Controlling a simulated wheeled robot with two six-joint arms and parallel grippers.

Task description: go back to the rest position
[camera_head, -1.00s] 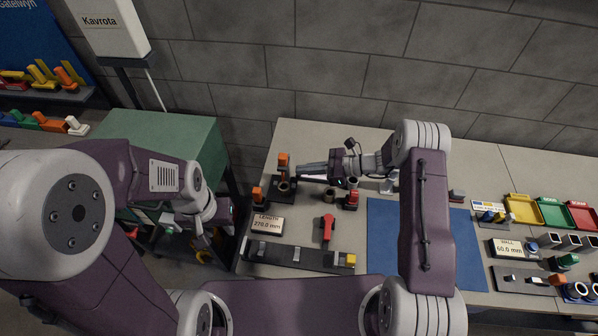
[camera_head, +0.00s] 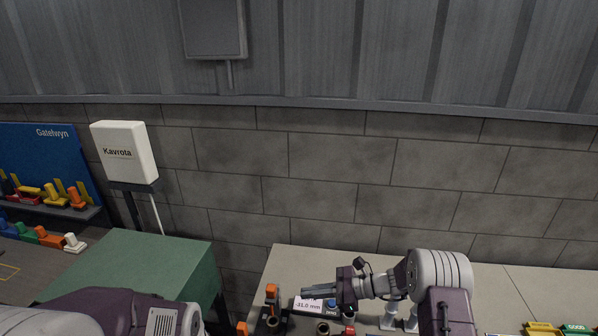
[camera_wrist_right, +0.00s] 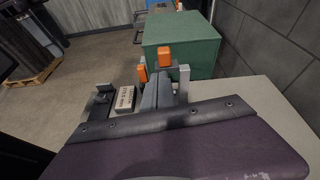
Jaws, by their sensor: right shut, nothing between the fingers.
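My right gripper (camera_head: 318,291) is shut and empty, above the back left part of the grey table (camera_head: 290,262), pointing left. In the right wrist view its grey fingers (camera_wrist_right: 158,95) lie together, close to an orange-topped fixture (camera_wrist_right: 165,58). That orange-topped fixture also shows in the head view (camera_head: 272,292), left of the fingertips. My left arm shows only as a purple and grey link at the lower left of the head view; its gripper is out of the picture.
A green cabinet (camera_head: 130,265) stands left of the table. A small display (camera_head: 308,304) sits below my right gripper. Yellow and green trays (camera_head: 541,329) are at the right. A white Kavrota box (camera_head: 124,152) stands before the block wall.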

